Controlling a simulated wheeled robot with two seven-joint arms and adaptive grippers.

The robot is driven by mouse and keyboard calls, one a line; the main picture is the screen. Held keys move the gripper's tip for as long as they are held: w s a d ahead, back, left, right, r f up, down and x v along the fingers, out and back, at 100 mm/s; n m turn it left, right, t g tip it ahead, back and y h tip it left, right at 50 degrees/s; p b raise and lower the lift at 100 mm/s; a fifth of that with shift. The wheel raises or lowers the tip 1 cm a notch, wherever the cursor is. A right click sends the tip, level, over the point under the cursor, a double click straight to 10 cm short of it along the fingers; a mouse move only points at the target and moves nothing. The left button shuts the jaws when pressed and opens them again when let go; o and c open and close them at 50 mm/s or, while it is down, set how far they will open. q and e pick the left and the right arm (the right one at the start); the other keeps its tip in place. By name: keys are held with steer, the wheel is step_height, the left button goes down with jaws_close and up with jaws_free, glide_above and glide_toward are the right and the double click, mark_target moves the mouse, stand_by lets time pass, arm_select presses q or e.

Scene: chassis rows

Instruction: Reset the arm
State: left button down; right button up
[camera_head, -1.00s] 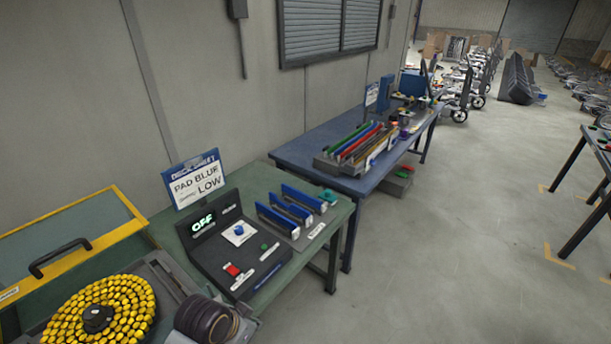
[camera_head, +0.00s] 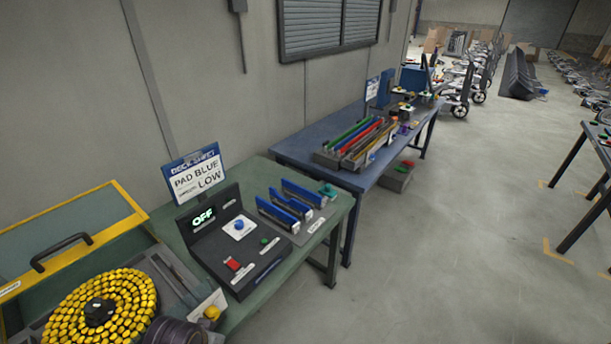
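The task's object is my own arm, and neither of my grippers shows in the head view. No fingertips show, and nothing held is visible.
A green bench (camera_head: 160,222) carries a black control box (camera_head: 235,250) reading OFF, a PAD BLUE LOW sign (camera_head: 197,178) and several blue strips (camera_head: 275,214). A yellow-framed case (camera_head: 130,225) stands at left. A blue table (camera_head: 300,148) is farther back.

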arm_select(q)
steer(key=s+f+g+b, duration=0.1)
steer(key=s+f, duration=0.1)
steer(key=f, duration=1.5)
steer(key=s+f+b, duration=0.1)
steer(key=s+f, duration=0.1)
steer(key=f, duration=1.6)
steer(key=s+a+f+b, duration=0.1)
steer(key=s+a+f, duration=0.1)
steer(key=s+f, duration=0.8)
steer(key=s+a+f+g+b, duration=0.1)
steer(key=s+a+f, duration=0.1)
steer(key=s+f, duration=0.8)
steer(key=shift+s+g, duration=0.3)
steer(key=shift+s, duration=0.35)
